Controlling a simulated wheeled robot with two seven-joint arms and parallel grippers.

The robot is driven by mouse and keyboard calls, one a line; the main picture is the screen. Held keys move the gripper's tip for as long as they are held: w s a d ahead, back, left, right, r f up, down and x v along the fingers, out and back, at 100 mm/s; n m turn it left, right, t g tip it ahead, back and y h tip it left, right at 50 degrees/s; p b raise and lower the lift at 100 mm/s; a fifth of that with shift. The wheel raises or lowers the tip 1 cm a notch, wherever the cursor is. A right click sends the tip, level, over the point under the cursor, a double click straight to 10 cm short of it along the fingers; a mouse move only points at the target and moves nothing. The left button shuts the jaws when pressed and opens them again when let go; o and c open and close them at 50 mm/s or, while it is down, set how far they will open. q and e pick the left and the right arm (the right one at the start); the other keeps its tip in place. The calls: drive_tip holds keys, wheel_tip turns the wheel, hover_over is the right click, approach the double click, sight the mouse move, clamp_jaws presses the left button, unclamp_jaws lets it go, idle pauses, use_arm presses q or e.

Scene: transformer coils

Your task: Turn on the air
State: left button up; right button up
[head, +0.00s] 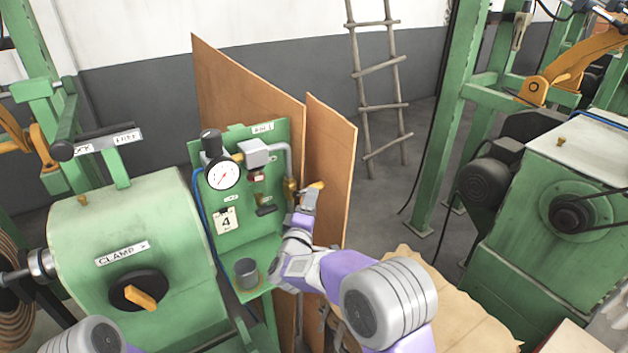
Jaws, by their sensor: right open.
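The green air panel (276,134) stands at the centre, with an "AIR" label on its top edge. It carries a round pressure gauge (223,175), a grey box with a bent pipe (287,160), and a brass valve (291,187) at the pipe's lower end. A yellow-orange lever (317,186) shows just right of the valve. My right gripper (304,203) is open at the lever's lower side, close to the valve. I cannot tell whether it touches the lever. Of my left arm only a link shows at the bottom left; its gripper is out of view.
A green clamp machine (150,220) with an orange-handled knob (140,296) stands left of the panel. A grey cup (246,272) sits on the panel's small shelf. Brown boards (330,165) stand close behind and right of the panel. Another green machine (545,230) is at the right.

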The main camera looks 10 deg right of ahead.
sight(316, 184)
drive_tip(key=shift+b+x, duration=0.3)
drive_tip(key=shift+x, duration=2.75)
clamp_jaws()
